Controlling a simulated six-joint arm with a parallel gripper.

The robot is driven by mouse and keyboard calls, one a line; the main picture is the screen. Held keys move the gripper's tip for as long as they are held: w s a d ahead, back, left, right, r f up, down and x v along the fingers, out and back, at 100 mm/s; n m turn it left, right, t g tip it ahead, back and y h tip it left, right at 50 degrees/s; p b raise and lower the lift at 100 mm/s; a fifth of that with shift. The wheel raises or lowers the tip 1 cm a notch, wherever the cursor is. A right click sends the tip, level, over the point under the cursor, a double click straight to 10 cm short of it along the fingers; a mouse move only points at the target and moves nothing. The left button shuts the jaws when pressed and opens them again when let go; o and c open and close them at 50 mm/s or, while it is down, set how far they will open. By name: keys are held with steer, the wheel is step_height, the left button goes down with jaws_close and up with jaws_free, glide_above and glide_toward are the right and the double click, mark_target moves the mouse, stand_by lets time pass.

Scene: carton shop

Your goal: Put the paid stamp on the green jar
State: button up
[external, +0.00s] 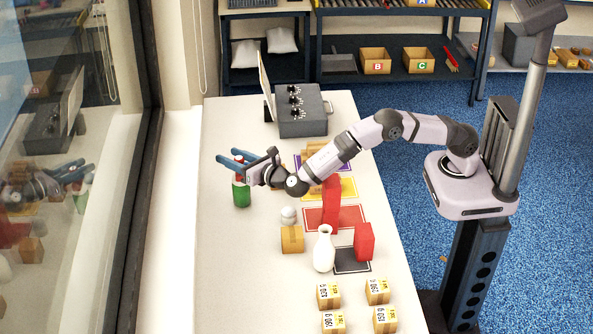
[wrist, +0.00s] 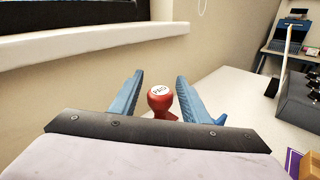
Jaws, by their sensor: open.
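The paid stamp (wrist: 160,98) is red, with a round knob and a white top label. In the wrist view it stands between the two blue fingers of my gripper (wrist: 160,79), with gaps on both sides. The green jar (external: 241,194) stands on the left part of the table in the external view. My open gripper (external: 228,159) is level over the jar, its fingers around the red stamp. The stamp shows red directly above the jar; my fingers partly hide where the two meet.
A grey box with black knobs (external: 301,118) stands at the back. A white vase (external: 324,250), red blocks (external: 364,242), a small carton (external: 292,239) and several labelled cartons stand nearer the front. The window wall runs along the left.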

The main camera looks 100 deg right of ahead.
steer(key=shift+b+v, duration=0.35)
steer(key=shift+v, duration=0.8)
steer(key=shift+d+r+b, duration=0.15)
steer(key=shift+r+b, duration=0.5)
steer(key=shift+r, duration=2.85)
